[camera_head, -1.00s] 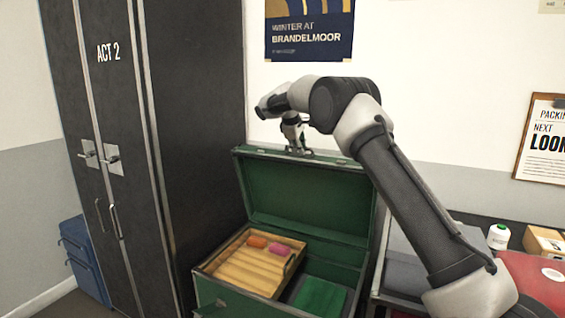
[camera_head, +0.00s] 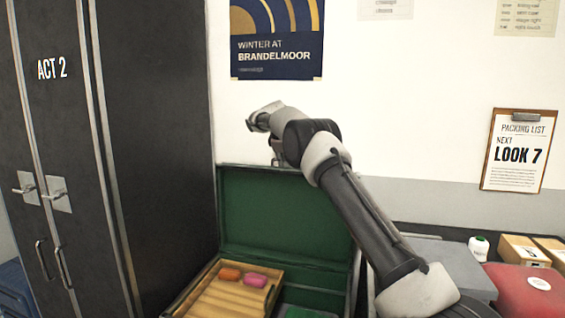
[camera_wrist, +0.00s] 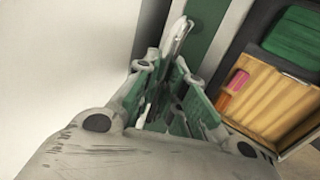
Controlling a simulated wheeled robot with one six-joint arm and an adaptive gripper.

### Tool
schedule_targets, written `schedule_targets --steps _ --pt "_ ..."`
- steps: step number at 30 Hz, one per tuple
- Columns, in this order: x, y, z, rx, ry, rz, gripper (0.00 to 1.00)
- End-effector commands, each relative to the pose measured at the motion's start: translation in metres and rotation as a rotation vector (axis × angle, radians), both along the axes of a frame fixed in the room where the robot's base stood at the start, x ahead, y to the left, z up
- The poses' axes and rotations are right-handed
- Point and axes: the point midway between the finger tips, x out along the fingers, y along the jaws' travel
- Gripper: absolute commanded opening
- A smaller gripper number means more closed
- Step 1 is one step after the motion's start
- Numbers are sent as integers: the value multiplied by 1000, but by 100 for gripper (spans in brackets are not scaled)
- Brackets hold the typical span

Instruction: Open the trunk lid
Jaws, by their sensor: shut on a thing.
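The green trunk (camera_head: 351,296) stands open on the floor beside the wardrobe in the head view. Its trunk lid (camera_head: 285,210) is raised and stands roughly upright, green inside. My gripper (camera_head: 277,158) is at the lid's top edge, partly hidden by the lid and my wrist. In the wrist view, my gripper (camera_wrist: 175,88) is shut at the lid's edge, with a shiny metal piece (camera_wrist: 181,36) just beyond the fingertips. The exact contact is hidden between the fingers.
A wooden tray (camera_head: 190,306) with orange and pink rolls sits in the trunk. The dark wardrobe (camera_head: 160,130) stands close on the left. A grey case (camera_head: 450,262), thread spool (camera_head: 478,247) and red case (camera_head: 520,290) are at right. The wall is close behind.

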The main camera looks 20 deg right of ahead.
Motion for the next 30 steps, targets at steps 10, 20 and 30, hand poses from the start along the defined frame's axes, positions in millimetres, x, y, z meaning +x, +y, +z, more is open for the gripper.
schedule_targets --steps 10,20,30 --pt "0 1 1 -1 -1 1 34" --pt "-3 4 8 1 -2 1 34" --pt "-34 23 69 0 -5 2 34"
